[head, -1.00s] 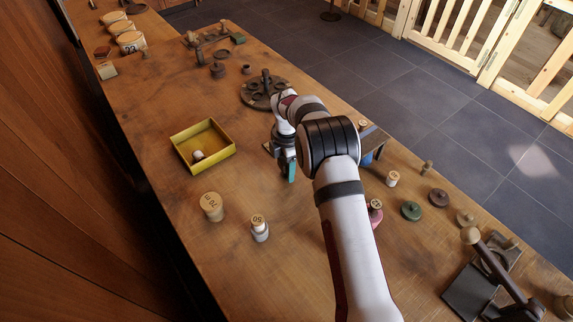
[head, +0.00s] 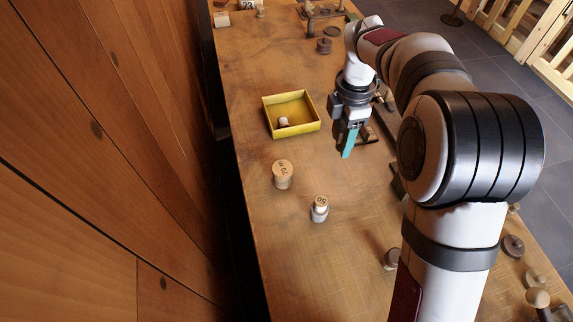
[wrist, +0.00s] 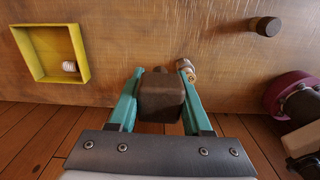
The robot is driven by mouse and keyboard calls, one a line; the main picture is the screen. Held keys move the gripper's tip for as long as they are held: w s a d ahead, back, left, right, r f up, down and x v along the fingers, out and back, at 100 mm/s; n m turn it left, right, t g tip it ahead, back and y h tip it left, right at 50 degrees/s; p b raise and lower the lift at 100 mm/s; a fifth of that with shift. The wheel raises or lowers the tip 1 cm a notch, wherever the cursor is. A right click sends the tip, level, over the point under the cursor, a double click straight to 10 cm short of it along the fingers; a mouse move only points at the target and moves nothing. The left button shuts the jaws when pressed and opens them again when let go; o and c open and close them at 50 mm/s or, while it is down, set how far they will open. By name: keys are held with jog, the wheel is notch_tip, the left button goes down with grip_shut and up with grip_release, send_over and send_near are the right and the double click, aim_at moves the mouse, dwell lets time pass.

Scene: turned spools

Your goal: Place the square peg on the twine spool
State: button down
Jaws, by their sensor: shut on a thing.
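My gripper (head: 348,148) hangs above the table, to the right of the yellow tray in the head view. In the wrist view, its teal fingers (wrist: 160,72) are shut on a dark brown square-sided block (wrist: 161,100), which looks like the square peg. A small pale ribbed spool, possibly the twine spool (wrist: 69,66), is inside the yellow tray. It also shows in the head view (head: 283,122). The held peg is apart from it. The peg's far end is partly hidden, and I cannot clearly make the peg out in the head view.
The yellow tray (head: 318,126) has raised walls. Two pieces with marked tops, a wider one (head: 283,175) and a narrower one (head: 320,210), stand in front of it. Bare table lies left of the tray.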

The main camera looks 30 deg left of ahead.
jog(key=s+a, duration=0.3)
send_over(282, 168)
jog(key=f, duration=0.5)
jog(key=shift+d+f, duration=0.4)
jog(key=shift+a+f, duration=0.2)
jog(key=shift+f, duration=0.9)
jog(key=shift+a+f, duration=0.15)
jog(key=shift+f, duration=0.95)
jog(key=shift+c, duration=1.7)
grip_release()
jog(key=shift+f, duration=0.15)
